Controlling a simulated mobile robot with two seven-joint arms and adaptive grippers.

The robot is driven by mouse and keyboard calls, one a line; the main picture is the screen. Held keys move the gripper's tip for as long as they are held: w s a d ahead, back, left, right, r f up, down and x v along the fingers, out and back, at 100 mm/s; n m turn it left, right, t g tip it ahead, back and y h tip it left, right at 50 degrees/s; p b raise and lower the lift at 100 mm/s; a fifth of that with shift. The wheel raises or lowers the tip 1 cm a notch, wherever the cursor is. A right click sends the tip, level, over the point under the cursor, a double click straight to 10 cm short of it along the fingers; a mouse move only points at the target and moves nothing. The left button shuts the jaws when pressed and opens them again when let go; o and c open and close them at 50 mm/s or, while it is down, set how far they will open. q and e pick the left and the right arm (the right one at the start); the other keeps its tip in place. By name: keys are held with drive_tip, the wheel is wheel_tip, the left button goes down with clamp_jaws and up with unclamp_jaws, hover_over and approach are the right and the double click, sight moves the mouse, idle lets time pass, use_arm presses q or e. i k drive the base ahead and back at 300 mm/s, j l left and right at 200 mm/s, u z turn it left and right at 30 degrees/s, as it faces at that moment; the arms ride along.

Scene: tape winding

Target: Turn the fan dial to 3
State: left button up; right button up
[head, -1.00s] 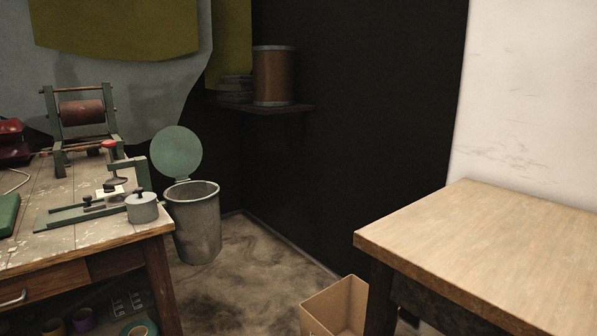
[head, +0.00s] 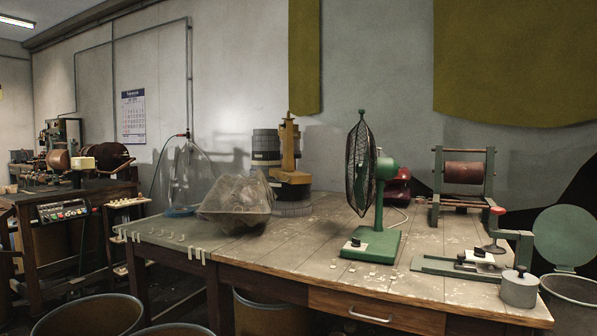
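A green desk fan (head: 383,190) stands upright on the worn wooden workbench (head: 330,222), right of the middle of the head view. Its dark round cage is seen nearly edge-on and faces left. A dark dial knob (head: 356,242) sits on a pale plate on top of the fan's green base, near the base's front left. The knob is too small here to read its setting. Neither of my grippers shows in the head view.
Right of the fan are a green clamp tool (head: 468,264), a grey lidded pot (head: 519,287) and a roller stand (head: 463,185). Left are a translucent bin (head: 236,200) and a glass cone (head: 186,182). Open drums (head: 92,318) stand in front of the bench's left part.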

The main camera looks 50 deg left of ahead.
sight(356, 241)
drive_tip(key=u, duration=1.35)
